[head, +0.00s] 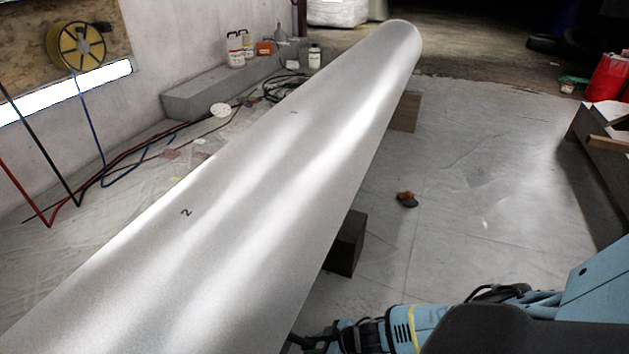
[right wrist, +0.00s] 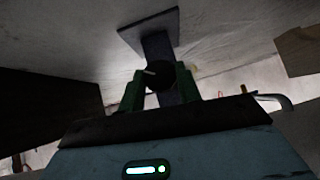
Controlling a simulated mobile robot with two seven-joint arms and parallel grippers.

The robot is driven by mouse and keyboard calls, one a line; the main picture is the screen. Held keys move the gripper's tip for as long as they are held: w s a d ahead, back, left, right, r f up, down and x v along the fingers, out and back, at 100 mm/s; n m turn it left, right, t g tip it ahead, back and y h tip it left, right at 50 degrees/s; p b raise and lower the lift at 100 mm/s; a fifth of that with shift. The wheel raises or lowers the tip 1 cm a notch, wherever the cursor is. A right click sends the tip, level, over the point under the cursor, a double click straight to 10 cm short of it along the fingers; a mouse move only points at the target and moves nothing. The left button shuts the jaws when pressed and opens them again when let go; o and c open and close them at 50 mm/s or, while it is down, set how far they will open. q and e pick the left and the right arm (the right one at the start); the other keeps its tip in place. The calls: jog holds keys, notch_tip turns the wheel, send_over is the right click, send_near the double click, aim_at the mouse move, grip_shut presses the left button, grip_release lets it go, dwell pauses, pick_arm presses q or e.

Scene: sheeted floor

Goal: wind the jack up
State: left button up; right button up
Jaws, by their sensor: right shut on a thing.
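The jack shows in the right wrist view as a dark post (right wrist: 158,47) with a flat square plate (right wrist: 148,30) at its upper end. The plate is by a pale surface; I cannot tell whether they touch. My right gripper (right wrist: 161,78) has its green fingers on both sides of a dark round part (right wrist: 162,76) of the jack and is shut on it. In the head view my right arm (head: 400,330) reaches in low from the right, beside the long metal tube (head: 240,190); its fingers and the jack are hidden there. My left gripper is not in view.
Dark blocks (head: 345,243) and (head: 404,111) stand under the tube's right side. A small orange-and-dark object (head: 406,199) lies on the floor. Hoses (head: 110,172) and bottles (head: 235,50) are at the left wall. The floor right of the tube (head: 470,190) is mostly clear.

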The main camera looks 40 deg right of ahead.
jog(key=y+b, duration=0.1)
jog(key=b, duration=0.2)
jog(key=m+g+y+b, duration=0.1)
jog(key=b, duration=0.2)
jog(key=shift+w+d+f+m+y, duration=0.1)
jog(key=shift+w+d+m+y, duration=0.05)
jog(key=shift+w+m+y, duration=0.2)
jog(key=shift+y+b, duration=0.25)
jog(key=shift+b, duration=0.35)
jog(key=shift+d+m+y, duration=0.1)
jog(key=shift+m+y, duration=0.25)
jog(key=shift+y, duration=0.15)
jog(key=o, duration=0.9)
jog(key=shift+s+r, duration=0.1)
jog(key=shift+r, duration=0.1)
jog(key=shift+o, duration=0.2)
jog(key=shift+f, duration=0.1)
jog(key=shift+s, duration=0.1)
